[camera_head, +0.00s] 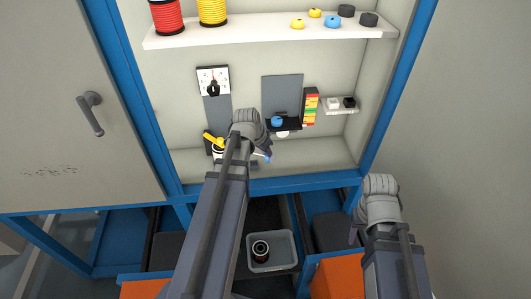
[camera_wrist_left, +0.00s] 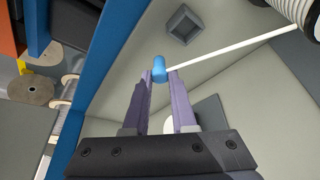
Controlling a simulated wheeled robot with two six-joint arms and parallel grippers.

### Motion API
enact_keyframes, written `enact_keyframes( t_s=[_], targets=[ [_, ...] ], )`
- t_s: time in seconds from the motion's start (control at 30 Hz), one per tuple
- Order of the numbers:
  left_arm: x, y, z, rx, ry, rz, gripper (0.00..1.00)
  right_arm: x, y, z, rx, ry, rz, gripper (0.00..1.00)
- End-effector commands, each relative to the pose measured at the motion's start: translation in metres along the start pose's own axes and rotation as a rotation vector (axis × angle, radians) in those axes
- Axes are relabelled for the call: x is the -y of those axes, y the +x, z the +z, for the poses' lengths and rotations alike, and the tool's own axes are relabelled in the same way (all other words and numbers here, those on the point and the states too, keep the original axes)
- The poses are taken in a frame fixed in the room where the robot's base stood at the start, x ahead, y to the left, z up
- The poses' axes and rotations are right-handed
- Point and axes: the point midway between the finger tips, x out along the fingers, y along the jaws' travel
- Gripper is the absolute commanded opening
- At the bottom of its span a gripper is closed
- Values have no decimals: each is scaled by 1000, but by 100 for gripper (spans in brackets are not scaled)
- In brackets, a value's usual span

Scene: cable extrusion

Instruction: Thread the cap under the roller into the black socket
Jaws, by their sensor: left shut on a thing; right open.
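My left gripper (camera_head: 266,154) is in the lower part of the cabinet, shut on a small blue cap (camera_head: 267,159). In the left wrist view the cap (camera_wrist_left: 159,68) sits at the fingertips, with a thin white cable (camera_wrist_left: 230,50) running from it to the upper right. A blue roller (camera_head: 277,121) sits on a black bracket at the back wall, above and right of the gripper. A dark square recess (camera_wrist_left: 184,25) shows beyond the cap; I cannot tell if it is the black socket. My right gripper (camera_head: 355,228) is open outside the cabinet, at the right.
A yellow lever (camera_head: 212,139) stands left of my left gripper. A dial panel (camera_head: 213,82), a coloured light stack (camera_head: 310,106) and a small white shelf (camera_head: 340,106) are at the back wall. A grey bin (camera_head: 286,249) is below. The upper shelf (camera_head: 250,32) holds spools and small rollers.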

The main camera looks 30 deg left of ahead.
Motion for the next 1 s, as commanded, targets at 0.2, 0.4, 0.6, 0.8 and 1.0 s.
enact_keyframes(
  t_s=[0.2, 0.4, 0.6, 0.8, 1.0],
  targets=[
    [-17, 8, -18, 0, 2, 1, 0, 0, 0, 0, 0, 0, 0, 50],
    [-32, 14, -34, 0, 2, 1, 0, 0, 0, 0, 0, 0, 0, 50],
    [-48, 21, -50, 0, 1, 1, 0, 0, 0, 0, 0, 0, 0, 50],
    [-63, 27, -66, -1, 2, 1, 0, 0, 0, 0, 0, 0, 0, 50],
    [-78, 34, -81, 0, 2, 1, 0, 0, 0, 0, 0, 0, 0, 50]
  ],
)
